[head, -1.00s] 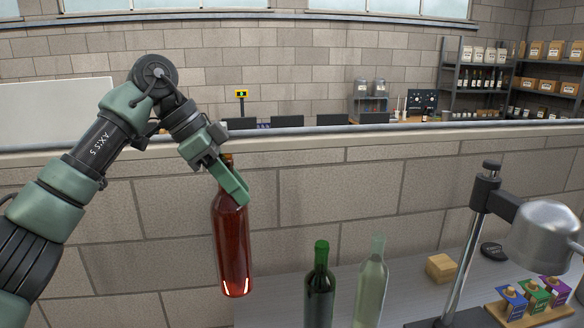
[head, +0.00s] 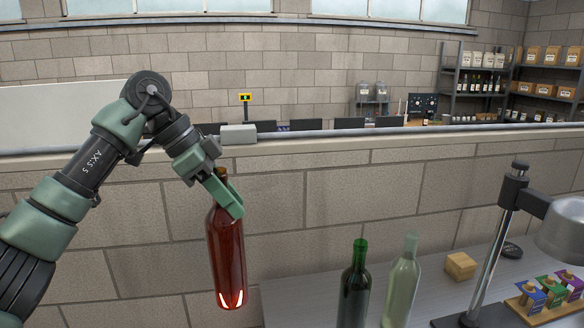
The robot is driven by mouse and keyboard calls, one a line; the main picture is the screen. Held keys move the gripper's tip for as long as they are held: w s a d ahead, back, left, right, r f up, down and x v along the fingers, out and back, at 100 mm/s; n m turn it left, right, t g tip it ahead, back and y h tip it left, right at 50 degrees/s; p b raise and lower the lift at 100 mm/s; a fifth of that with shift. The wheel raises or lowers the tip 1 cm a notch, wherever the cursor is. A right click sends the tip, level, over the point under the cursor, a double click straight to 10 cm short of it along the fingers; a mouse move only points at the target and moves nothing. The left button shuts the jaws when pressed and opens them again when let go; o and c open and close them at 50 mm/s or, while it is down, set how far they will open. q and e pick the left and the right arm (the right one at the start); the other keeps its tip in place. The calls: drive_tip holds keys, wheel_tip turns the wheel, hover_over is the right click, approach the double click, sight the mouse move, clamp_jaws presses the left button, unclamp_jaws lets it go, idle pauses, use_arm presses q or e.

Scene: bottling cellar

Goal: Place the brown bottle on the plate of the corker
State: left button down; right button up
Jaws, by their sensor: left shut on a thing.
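The brown bottle (head: 227,262) hangs upright in the head view, left of the table. My left gripper (head: 225,192) is shut on it near the neck and shoulder, and a finger covers part of the neck. The bottle's base appears clear of the table. A metal stand (head: 492,250) with a black clamp and a rounded silver head (head: 563,228) stands on the right; I cannot tell if it is the corker. No corker plate can be made out. My right gripper is not in view.
A green bottle (head: 354,288) and a pale clear bottle (head: 402,284) stand on the grey table (head: 290,298). A wooden block (head: 460,266) and a rack of small coloured boxes (head: 547,293) are further right. A stone wall (head: 300,200) runs behind.

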sight(224, 279)
use_arm(q)
drive_tip(key=shift+n+t, duration=0.4)
drive_tip(key=shift+n, duration=0.2)
drive_tip(key=s+f, duration=0.2)
drive_tip(key=f, duration=0.2)
drive_tip(key=s+a+f, duration=0.1)
drive_tip(key=s+f, duration=0.1)
drive_tip(key=f, duration=0.2)
drive_tip(key=s+f, duration=0.2)
drive_tip(key=f, duration=0.3)
drive_tip(key=shift+s+a+f, duration=0.1)
drive_tip(key=shift+a, duration=0.1)
drive_tip(key=s+a+f+n+t+y, duration=0.1)
drive_tip(key=s+a+f+n, duration=0.2)
drive_tip(key=s+a+f, duration=0.3)
drive_tip(key=shift+s+f+n+t, duration=0.4)
drive_tip(key=shift+s+f, duration=1.35)
drive_tip(key=shift+s, duration=1.95)
drive_tip(key=shift+a, duration=0.15)
